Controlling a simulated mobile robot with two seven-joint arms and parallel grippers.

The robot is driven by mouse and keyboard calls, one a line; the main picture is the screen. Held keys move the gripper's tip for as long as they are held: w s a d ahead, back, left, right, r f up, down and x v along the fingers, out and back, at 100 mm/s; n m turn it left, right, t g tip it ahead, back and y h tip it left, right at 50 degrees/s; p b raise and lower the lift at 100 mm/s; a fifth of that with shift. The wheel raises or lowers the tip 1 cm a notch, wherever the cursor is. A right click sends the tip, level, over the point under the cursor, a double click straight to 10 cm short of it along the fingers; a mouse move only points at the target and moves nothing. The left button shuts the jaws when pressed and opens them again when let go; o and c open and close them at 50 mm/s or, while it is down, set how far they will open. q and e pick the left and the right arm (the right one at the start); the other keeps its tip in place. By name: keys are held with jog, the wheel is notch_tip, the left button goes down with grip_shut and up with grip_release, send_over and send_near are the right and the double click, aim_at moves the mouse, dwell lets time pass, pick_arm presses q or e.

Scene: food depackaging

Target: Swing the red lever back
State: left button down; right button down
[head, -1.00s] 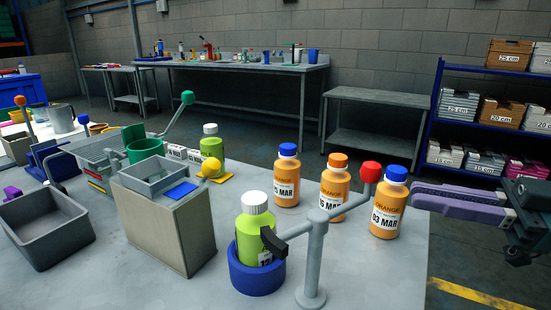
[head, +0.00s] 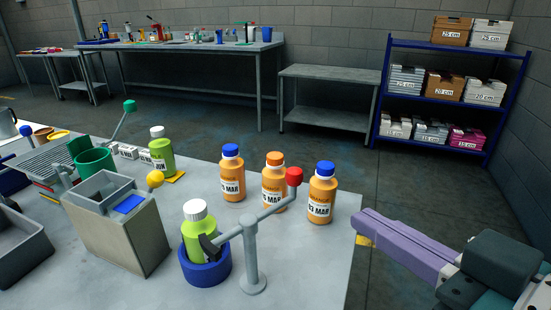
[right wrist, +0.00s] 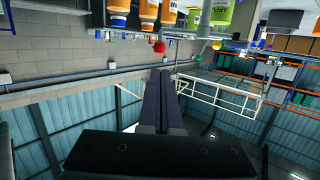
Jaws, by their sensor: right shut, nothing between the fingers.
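The lever has a red ball knob (head: 294,176) on a grey arm that runs to a grey upright post (head: 251,258). Its other end is a black curved piece (head: 210,246) against a green bottle (head: 197,232) with a white cap. That bottle stands in a blue ring holder (head: 207,273). My right gripper (head: 360,228) is shut and empty, right of the knob and apart from it, beyond the table's right edge. In the right wrist view its purple fingers (right wrist: 159,75) are together, and the red knob (right wrist: 159,46) shows just past their tips. My left gripper is out of view.
Three orange bottles (head: 273,182) stand behind the lever, close to the knob. A grey box-like stand (head: 120,235) is left of the holder. The grey table (head: 310,265) is clear right of the post. A blue shelf (head: 378,100) stands far back right.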

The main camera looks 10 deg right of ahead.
aim_at(301, 182)
jog(key=x, duration=1.1)
jog(key=shift+w+a, duration=0.1)
jog(key=shift+w, duration=0.05)
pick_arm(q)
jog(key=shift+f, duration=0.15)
pick_arm(e)
jog(key=shift+w, duration=0.1)
jog(key=shift+w+a, duration=0.1)
jog(key=shift+w, duration=0.3)
jog(key=shift+w+f, duration=0.1)
jog(key=shift+w, duration=0.1)
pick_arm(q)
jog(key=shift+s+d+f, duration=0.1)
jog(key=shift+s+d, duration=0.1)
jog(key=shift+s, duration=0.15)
pick_arm(e)
jog(key=shift+s+f, duration=0.1)
jog(key=shift+f, duration=0.15)
